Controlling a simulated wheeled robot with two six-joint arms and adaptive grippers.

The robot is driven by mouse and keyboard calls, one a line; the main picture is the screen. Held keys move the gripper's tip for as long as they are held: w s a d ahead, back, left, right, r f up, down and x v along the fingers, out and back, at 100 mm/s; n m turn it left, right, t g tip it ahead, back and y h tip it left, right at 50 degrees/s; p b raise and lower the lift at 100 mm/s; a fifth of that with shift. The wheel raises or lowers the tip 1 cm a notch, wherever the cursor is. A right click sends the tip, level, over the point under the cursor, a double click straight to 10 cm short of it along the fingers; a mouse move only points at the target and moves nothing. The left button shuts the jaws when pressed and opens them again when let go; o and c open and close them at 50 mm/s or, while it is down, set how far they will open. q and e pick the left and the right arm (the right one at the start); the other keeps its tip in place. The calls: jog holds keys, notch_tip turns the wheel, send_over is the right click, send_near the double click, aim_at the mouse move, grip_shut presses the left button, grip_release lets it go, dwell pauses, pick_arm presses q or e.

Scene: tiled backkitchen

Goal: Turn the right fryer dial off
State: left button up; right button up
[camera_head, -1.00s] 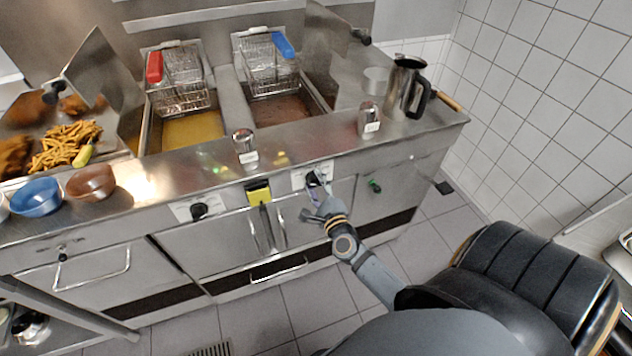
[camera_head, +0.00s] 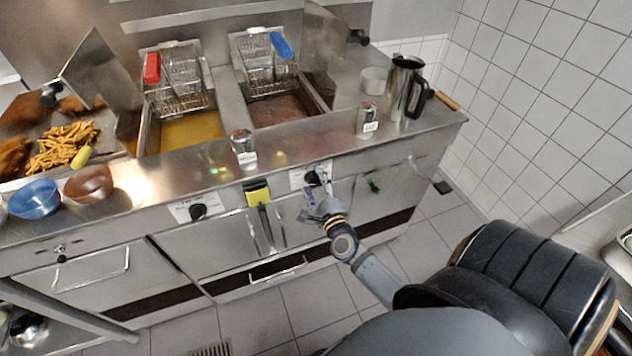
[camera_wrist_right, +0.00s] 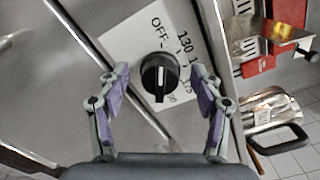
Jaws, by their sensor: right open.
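The right fryer dial (camera_wrist_right: 160,76) is a round black knob with a white pointer line, on a white label plate (camera_wrist_right: 122,45) with "OFF" and numbers such as 130. In the head view the dial (camera_head: 312,178) sits on the front panel below the blue-handled basket. My right gripper (camera_wrist_right: 159,95) is open, its two purple-padded fingers on either side of the dial, with gaps visible between pads and knob. In the head view my right gripper (camera_head: 318,196) is at the dial and partly covers the plate. My left gripper is not in view.
The left fryer dial (camera_head: 198,211) is on the panel to the left. A green knob (camera_head: 374,185) is to the right. Steel shakers (camera_head: 367,118) and a jug (camera_head: 400,88) stand on the counter above.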

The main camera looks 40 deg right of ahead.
jog(key=v, duration=1.2)
jog(key=s+a+f+n+g+y+p, duration=0.1)
jog(key=s+f+n+g+y, duration=0.2)
jog(key=f+n, duration=0.7)
jog(key=s+a+f+n+g+p, duration=0.1)
jog(key=s+f+n+g, duration=0.25)
jog(key=f, duration=1.25)
jog(key=s+f+n+g, duration=0.5)
jog(key=s+f, duration=0.3)
jog(key=s, duration=0.3)
jog(key=s+f+n+g+p, duration=0.1)
jog(key=s+f+n+g, duration=0.4)
jog(key=s+f+n, duration=0.3)
jog(key=s+f, duration=0.1)
jog(key=s, duration=0.2)
jog(key=shift+s+d, duration=0.4)
jog(key=shift+n, duration=0.25)
